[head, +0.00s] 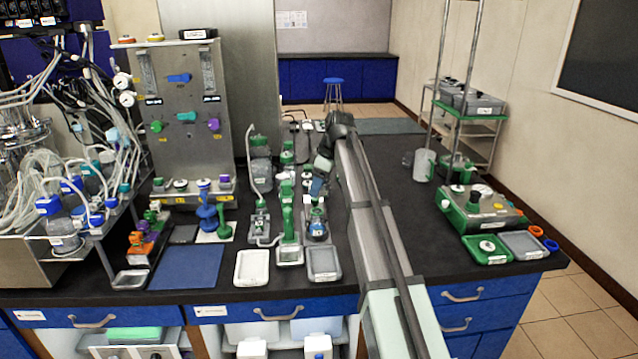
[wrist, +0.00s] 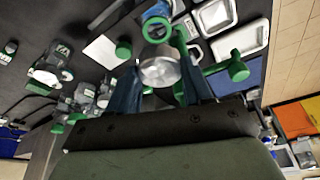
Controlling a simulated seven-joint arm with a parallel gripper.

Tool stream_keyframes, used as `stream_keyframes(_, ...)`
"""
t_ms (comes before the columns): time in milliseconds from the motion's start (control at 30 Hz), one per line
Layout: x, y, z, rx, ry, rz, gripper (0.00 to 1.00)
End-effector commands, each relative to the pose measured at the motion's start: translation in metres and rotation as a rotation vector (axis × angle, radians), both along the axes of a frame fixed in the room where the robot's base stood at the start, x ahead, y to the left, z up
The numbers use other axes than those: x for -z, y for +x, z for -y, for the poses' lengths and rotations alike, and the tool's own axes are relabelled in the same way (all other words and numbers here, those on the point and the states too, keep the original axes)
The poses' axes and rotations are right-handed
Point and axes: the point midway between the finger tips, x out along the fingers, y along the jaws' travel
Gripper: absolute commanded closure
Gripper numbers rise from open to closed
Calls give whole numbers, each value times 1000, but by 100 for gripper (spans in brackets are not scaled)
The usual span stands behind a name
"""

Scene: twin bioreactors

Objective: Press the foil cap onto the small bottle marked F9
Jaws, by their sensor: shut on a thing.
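My gripper (wrist: 160,75) is shut on a round silver foil cap (wrist: 158,71), which shows between its two dark blue fingers in the wrist view. In the head view my gripper (head: 319,184) hangs low over the crowded middle of the bench, above a small blue-and-clear vessel (head: 318,228) on a grey stand. The cap is too small or hidden to make out there. Several small labelled bottles and vessels stand around it, but their marks are too small to read. I cannot tell which bottle is F9, nor whether the cap touches anything below.
Green valve-like fittings (head: 287,222) stand close left of my gripper. A white tray (head: 252,267) and a grey tray (head: 324,263) lie at the front. A green-and-steel box (head: 482,209) stands right. The blue mat (head: 187,267) is bare. Tubing crowds the left.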

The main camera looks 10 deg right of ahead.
Motion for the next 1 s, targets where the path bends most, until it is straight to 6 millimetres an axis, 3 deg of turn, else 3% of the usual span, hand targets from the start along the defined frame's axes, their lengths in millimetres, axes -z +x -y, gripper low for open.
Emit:
stream_keyframes(700, 52, 0, 0, -1, 0, 0, 78)
stream_keyframes(1000, 57, 0, 0, -1, 0, 0, 78)
